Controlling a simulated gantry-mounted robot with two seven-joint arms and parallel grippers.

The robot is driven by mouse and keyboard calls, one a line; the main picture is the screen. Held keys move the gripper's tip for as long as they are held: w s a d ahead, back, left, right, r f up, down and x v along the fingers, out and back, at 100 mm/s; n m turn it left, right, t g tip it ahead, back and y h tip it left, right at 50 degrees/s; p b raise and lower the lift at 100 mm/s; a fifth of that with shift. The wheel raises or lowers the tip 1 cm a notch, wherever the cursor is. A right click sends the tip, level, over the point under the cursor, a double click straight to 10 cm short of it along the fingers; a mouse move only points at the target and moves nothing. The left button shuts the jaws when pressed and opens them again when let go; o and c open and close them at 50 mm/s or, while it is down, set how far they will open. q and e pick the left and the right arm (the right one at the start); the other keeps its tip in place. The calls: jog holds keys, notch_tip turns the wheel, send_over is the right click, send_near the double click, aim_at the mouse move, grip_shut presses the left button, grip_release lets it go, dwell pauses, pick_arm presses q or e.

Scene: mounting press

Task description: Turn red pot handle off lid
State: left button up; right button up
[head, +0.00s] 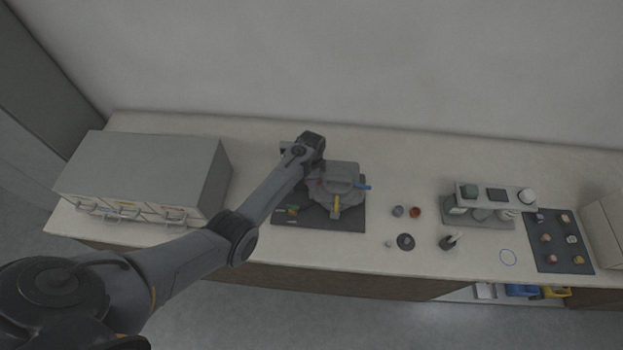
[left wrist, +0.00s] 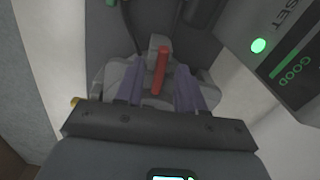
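The red handle (left wrist: 161,70) shows in the left wrist view as a narrow upright bar at the middle, on a grey pot lid (left wrist: 118,76). My left gripper (left wrist: 160,78) is open, with one purple-grey finger on each side of the red handle. A gap shows between the handle and each finger; whether the fingertips reach its depth is hard to tell. In the head view my left arm reaches over the grey mounting press (head: 342,172) and hides the red handle. My right gripper is in neither view.
A yellow handle (head: 337,207) and a blue handle (head: 362,187) stick out of the press. A panel with a green light (left wrist: 258,46) stands close by at right. A drawer cabinet (head: 150,165) is on the left; small pots and a rack (head: 478,222) are on the right.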

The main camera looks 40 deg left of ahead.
pick_arm(q)
jog(key=shift+f, duration=0.25)
grip_shut()
